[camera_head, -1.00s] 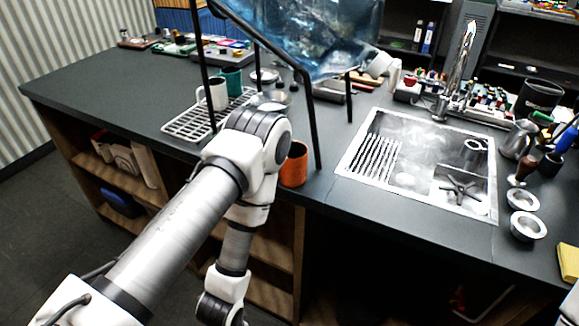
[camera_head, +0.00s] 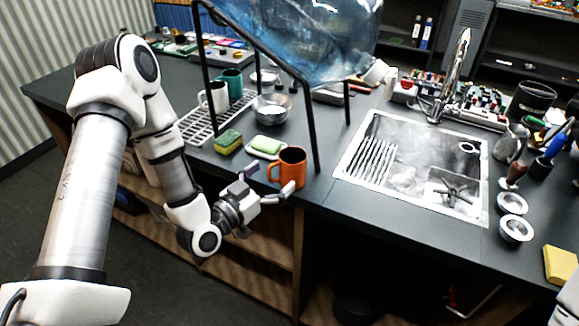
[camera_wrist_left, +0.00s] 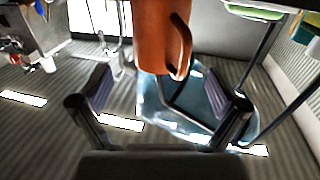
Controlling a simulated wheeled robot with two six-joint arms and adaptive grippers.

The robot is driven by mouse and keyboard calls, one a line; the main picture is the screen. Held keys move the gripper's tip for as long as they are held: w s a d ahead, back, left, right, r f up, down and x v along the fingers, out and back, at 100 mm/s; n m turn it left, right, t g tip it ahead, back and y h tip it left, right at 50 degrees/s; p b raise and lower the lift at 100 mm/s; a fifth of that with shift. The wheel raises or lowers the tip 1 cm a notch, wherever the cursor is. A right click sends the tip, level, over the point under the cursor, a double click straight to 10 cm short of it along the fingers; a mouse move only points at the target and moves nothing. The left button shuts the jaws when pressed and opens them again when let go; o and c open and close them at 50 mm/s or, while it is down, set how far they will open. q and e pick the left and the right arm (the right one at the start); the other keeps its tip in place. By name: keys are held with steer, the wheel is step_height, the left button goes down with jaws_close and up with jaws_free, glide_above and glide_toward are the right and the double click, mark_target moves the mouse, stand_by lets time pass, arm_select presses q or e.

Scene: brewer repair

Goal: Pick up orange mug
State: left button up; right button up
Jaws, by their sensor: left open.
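The orange mug (camera_head: 292,165) stands upright near the front edge of the counter, its handle on the left side in the head view. My left gripper (camera_head: 268,183) is open just in front of and to the left of the mug, its fingers pointing toward it. In the left wrist view the mug (camera_wrist_left: 160,35) appears inverted at top centre, with its handle to the right. There the left gripper's fingers (camera_wrist_left: 160,95) are spread wide with nothing between their tips; the mug is ahead of them. My right gripper is not in view.
A green soap bar (camera_head: 266,145) on a dish and a yellow-green sponge (camera_head: 228,141) lie left of the mug. A black frame post (camera_head: 312,130) stands close behind right. A metal bowl (camera_head: 272,109) is behind. The sink panel (camera_head: 350,160) is to the right.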

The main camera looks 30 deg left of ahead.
mark_target(284, 168)
arm_select(q)
steer(key=p+x, duration=0.1)
steer(key=x, duration=0.5)
steer(key=shift+p, duration=0.4)
steer(key=shift+w+d, duration=0.1)
steer(key=shift+w, duration=0.15)
steer(key=shift+w+f, duration=0.1)
steer(key=shift+f, duration=0.05)
steer(key=c, duration=1.4)
